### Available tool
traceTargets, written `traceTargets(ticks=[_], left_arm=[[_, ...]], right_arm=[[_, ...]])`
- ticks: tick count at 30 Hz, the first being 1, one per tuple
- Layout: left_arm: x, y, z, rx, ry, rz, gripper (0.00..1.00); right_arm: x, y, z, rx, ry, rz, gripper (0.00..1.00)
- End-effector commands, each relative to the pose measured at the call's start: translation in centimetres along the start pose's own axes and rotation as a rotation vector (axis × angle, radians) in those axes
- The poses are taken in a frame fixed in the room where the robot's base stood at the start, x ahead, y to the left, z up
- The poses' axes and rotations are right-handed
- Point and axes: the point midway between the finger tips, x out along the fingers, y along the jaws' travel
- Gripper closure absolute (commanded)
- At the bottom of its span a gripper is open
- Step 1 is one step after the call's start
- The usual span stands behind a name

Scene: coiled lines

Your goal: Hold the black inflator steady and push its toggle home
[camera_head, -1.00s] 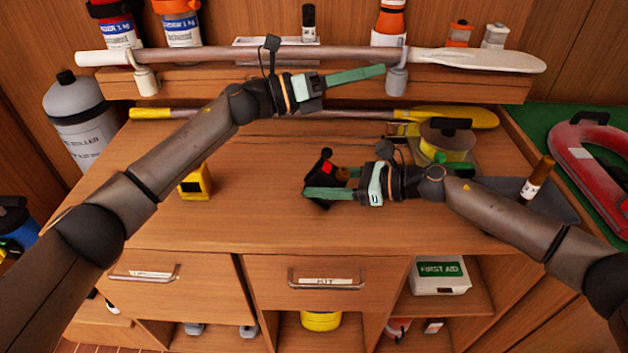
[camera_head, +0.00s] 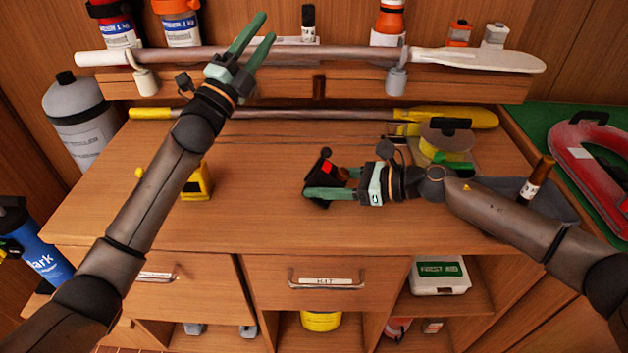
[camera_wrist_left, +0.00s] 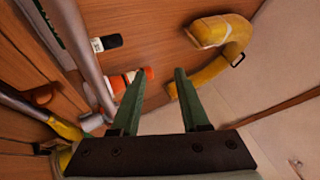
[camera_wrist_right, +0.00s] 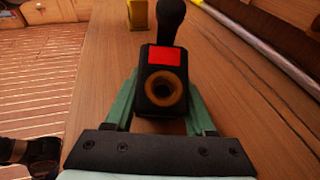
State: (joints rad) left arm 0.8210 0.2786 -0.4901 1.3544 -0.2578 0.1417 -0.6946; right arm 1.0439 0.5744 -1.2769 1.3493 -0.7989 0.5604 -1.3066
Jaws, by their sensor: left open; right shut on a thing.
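The black inflator (camera_head: 323,177) is on the wooden counter, near its middle. It has a red patch and a dark knobbed lever, seen as the toggle (camera_wrist_right: 171,17), standing up at its far end in the right wrist view. An amber ring (camera_wrist_right: 163,88) faces that camera. My right gripper (camera_head: 330,190) is shut on the inflator's body, one finger on each side. My left gripper (camera_head: 258,35) is open and empty, raised in front of the wall shelf and well away from the inflator. The inflator's underside is hidden.
A paddle (camera_head: 300,54) lies along the shelf on hooks, close to my left gripper. A yellow-bladed paddle (camera_head: 300,115) lies at the counter's back. A yellow box (camera_head: 197,183) stands left of the inflator. A dark tray (camera_head: 545,205) is at right. The counter between is clear.

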Motion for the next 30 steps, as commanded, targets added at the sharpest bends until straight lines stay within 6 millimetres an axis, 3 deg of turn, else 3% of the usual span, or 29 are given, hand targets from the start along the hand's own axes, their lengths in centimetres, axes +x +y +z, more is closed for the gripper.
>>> traceTargets(ticks=[1,14,30], left_arm=[[-0.6,0.2,1.0,-0.028,-0.033,0.005,0.55],[-5.2,0.7,8.2,-0.255,-0.28,0.036,0.55],[-12.9,1.8,15.6,-0.513,-0.559,0.067,0.55]], right_arm=[[-0.2,-0.2,-1.9,0.005,0.03,-0.008,0.9],[-0.2,-0.2,-1.9,0.006,0.03,-0.007,0.9],[-0.2,-0.2,-1.9,0.006,0.03,-0.007,0.9]])
